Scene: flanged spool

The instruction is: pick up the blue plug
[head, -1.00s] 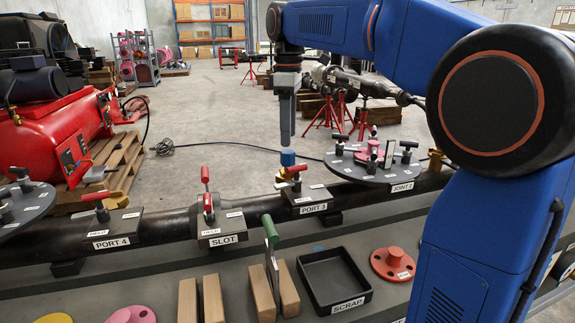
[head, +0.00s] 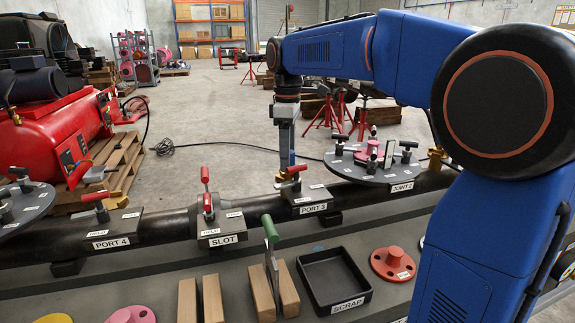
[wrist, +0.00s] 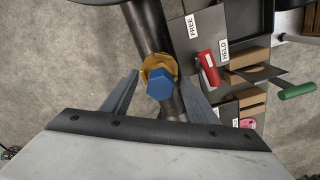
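The blue plug (wrist: 161,86) has a hexagonal head and sits on a brass-coloured fitting (wrist: 157,63) on the dark pipe, seen from above in the wrist view. My gripper (wrist: 160,78) is open, with one finger on each side of the plug and a gap showing on both sides. In the head view my gripper (head: 286,150) points straight down at the plug beside the PORT 3 block, and its fingers mostly cover the plug there.
The PORT 3 block (head: 312,199) with a red-handled clamp stands right beside the fitting. The SLOT block (head: 221,232) and PORT 4 block (head: 113,232) are farther left on the pipe. A black SCRAP tray (head: 318,260) and a red flanged spool (head: 393,263) lie in front.

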